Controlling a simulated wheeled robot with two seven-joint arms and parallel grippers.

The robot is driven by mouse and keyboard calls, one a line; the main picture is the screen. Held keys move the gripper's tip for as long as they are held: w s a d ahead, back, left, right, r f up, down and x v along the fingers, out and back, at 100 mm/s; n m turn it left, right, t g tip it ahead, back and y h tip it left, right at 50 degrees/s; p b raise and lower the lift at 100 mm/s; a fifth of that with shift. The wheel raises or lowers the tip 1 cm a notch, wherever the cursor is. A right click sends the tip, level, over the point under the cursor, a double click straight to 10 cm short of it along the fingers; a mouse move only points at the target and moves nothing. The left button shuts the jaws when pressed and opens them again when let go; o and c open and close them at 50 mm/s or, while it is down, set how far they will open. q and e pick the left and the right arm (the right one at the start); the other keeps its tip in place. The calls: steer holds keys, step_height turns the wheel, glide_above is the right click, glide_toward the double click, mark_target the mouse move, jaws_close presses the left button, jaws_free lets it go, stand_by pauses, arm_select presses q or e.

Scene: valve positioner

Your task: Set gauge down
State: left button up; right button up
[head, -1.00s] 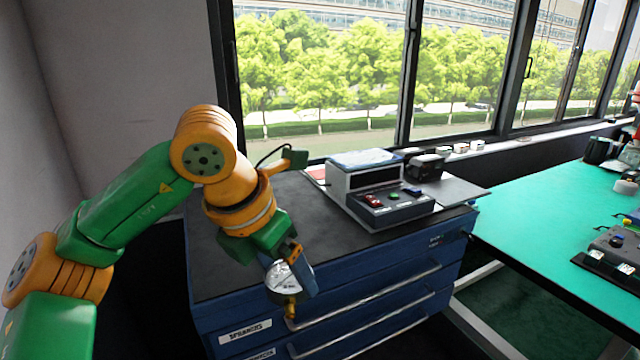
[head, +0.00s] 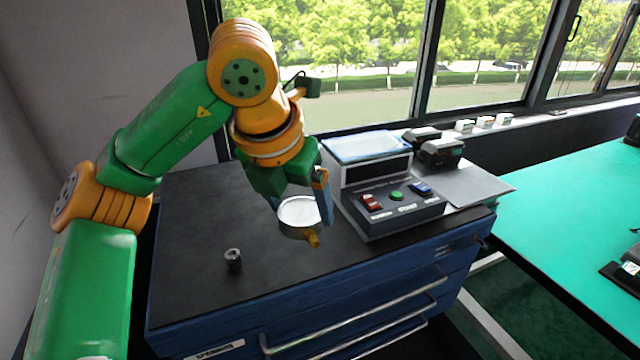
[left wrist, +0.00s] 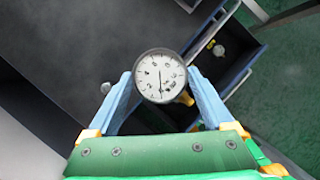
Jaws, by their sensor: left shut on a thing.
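The gauge (head: 299,213) is round with a white dial, a metal rim and a brass stem. My left gripper (head: 302,200) is shut on it and holds it above the black top of the blue tool cabinet (head: 200,235). In the left wrist view the gauge (left wrist: 160,76) sits between the two blue fingers of the left gripper (left wrist: 160,92), its dial facing the camera. I cannot tell the exact gap between gauge and cabinet top. My right gripper is out of view.
A small metal cylinder (head: 233,260) stands on the cabinet top near the front left. A grey device with red, green and blue buttons (head: 392,198) stands just right of the gauge. A green table (head: 580,205) is at the right.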

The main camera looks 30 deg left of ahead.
arm_select(q)
steer(key=w+a+f, duration=0.2)
steer(key=a+f, duration=0.1)
steer(key=w+a+f, duration=0.6)
steer(key=shift+w+a+p, duration=0.2)
steer(key=shift+a+p, duration=0.15)
steer(key=shift+p, duration=0.05)
steer(key=f, duration=0.3)
steer(key=shift+w+a+f, duration=0.1)
steer(key=shift+w+a, duration=0.1)
steer(key=shift+f, duration=0.25)
steer(key=o, duration=1.3)
steer(key=shift+r, duration=0.1)
